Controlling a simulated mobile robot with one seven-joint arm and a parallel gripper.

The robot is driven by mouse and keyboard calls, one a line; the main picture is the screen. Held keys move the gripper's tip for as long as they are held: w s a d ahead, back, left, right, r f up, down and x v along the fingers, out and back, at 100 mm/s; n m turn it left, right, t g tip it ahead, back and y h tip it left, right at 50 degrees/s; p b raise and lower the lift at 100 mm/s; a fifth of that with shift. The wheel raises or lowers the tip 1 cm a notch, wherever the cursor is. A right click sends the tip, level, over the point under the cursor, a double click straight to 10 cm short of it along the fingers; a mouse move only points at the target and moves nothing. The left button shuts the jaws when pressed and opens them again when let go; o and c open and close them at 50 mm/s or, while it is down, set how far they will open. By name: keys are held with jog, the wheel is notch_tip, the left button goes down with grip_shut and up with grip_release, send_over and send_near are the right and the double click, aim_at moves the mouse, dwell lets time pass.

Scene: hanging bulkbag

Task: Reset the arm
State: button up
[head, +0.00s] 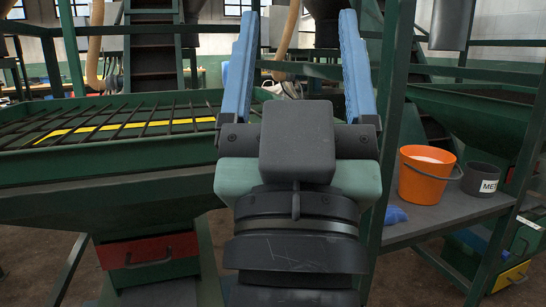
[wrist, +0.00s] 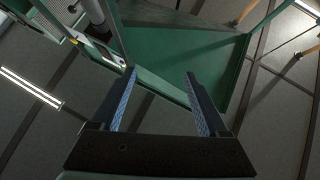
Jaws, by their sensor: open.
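My gripper (head: 297,60) stands upright in the middle of the head view. Its two blue fingers point up and are spread wide apart, with nothing between them. In the wrist view my gripper (wrist: 160,82) also shows open and empty. Beyond the fingers there, a green metal structure (wrist: 180,55) and the ceiling show. My gripper hides part of what lies behind it in the head view.
A green hopper (head: 90,175) with a dark grate stands left. A green post (head: 391,120) rises just right of my gripper. An orange bucket (head: 427,176), a dark grey pot (head: 480,179) and a blue item (head: 396,215) sit on a grey shelf (head: 430,222) at right.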

jog(key=s+a+r+y, duration=0.2)
jog(key=s+r, duration=0.1)
jog(key=s, duration=0.1)
notch_tip(320, 180, up, 37)
jog(key=p, duration=3.8)
jog(key=shift+w+n, duration=0.3)
jog(key=shift+w, duration=0.15)
